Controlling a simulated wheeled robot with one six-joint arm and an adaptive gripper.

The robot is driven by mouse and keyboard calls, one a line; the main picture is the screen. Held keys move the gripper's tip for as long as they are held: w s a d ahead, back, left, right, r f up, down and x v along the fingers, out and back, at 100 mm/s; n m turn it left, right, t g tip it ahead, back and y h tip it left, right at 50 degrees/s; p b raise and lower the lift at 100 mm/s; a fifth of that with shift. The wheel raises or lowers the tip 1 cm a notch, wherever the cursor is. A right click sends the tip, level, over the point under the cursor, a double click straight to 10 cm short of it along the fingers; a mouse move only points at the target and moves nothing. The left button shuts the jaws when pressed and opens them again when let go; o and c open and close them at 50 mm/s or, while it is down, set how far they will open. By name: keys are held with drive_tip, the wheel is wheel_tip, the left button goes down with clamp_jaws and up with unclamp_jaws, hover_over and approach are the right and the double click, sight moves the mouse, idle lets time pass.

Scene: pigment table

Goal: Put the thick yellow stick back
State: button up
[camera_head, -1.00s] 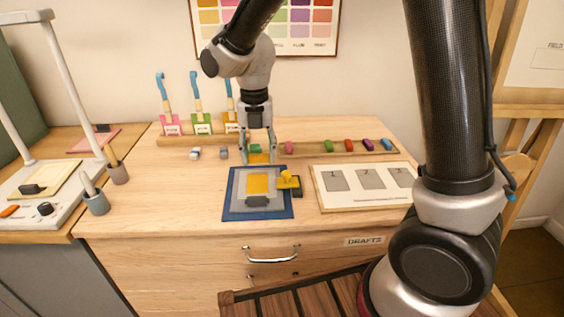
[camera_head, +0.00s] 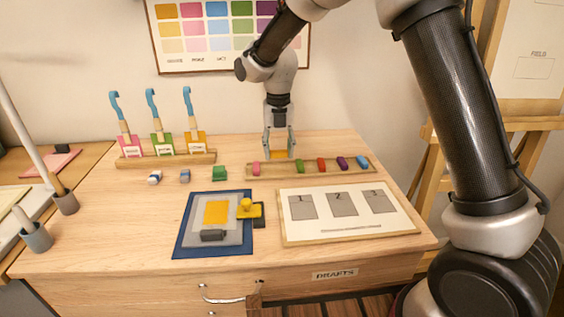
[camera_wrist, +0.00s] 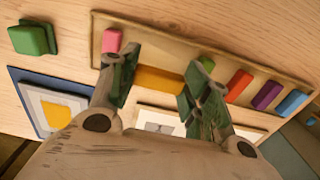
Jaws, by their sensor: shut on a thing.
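The thick yellow stick (camera_head: 278,154) is between the fingers of my gripper (camera_head: 278,148), which is shut on it. It also shows in the wrist view (camera_wrist: 160,80), lying crosswise between my fingertips (camera_wrist: 155,88). The stick is at the long wooden stick tray (camera_head: 325,172), in line with the gap between the pink stick (camera_head: 256,168) and the green stick (camera_head: 302,166). I cannot tell whether it touches the tray. The gripper points down, and its fingers partly hide the stick's ends.
Red (camera_head: 321,164), purple (camera_head: 342,163) and blue (camera_head: 362,162) sticks stand further right in the tray. A green block (camera_head: 219,173) lies left of it. In front are a blue mat (camera_head: 186,247) with a yellow stamp (camera_head: 246,206) and a numbered board (camera_head: 350,233).

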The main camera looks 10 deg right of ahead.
sight(278, 169)
drive_tip(key=shift+f, duration=2.15)
drive_tip(key=shift+a+f, duration=0.1)
drive_tip(key=o, duration=1.1)
drive_tip(key=shift+o, duration=0.2)
